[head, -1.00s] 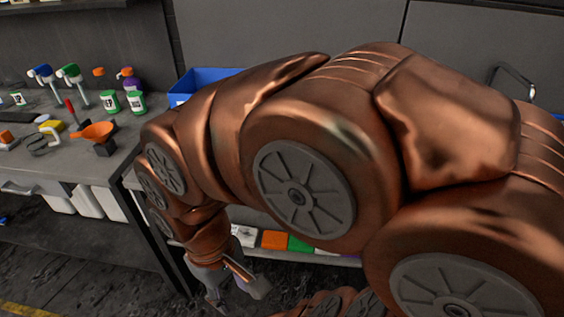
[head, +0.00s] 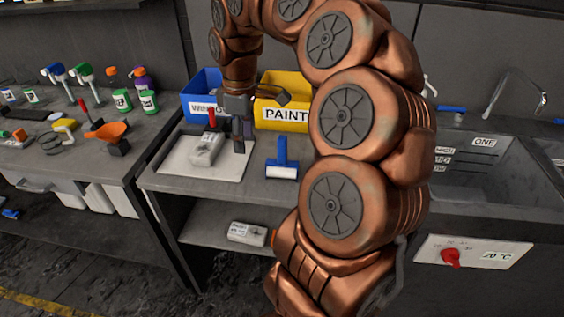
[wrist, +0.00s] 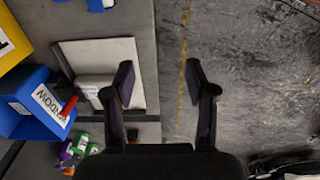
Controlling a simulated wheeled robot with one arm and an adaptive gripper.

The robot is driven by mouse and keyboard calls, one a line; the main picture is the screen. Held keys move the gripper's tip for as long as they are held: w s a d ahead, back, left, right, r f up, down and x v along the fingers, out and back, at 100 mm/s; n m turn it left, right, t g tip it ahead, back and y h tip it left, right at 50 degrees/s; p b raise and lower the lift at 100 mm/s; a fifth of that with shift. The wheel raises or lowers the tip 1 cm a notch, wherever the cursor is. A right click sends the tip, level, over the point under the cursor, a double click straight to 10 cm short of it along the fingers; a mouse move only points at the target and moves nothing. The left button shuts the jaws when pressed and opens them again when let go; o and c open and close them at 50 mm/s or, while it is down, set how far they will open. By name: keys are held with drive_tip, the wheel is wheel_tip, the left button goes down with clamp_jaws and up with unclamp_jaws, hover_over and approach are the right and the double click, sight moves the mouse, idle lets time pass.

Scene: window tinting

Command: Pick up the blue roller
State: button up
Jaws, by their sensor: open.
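The blue roller (head: 283,158) has a blue handle and a pale label on its front. It stands on the grey workbench in front of the yellow PAINT bin. My gripper (head: 260,113) is open and empty above the bench, to the left of the roller and higher, in front of the bins. In the wrist view my gripper (wrist: 160,82) has its fingers spread with nothing between them, over the bench edge and floor. A blue part, probably the roller (wrist: 97,5), is cut off at the top edge there.
A blue WINDOW bin (head: 199,97) and a yellow PAINT bin (head: 281,117) stand behind.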

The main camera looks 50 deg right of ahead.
hover_over(282, 137)
drive_tip(key=shift+s+f+p, duration=0.15)
drive_tip(key=shift+f+p, duration=0.25)
drive_tip(key=shift+f, duration=0.15)
drive_tip(key=shift+d+f, duration=0.15)
drive_tip(key=shift+d, duration=0.1)
drive_tip(key=shift+a+f+p, duration=0.15)
drive_tip(key=shift+f+p, duration=0.65)
drive_tip(key=shift+f, duration=1.1)
drive_tip(key=shift+a+f+p, duration=0.1)
drive_tip(key=shift+f+p, duration=0.65)
drive_tip(key=shift+f, duration=1.15)
drive_tip(key=shift+c, duration=0.3)
clamp_jaws()
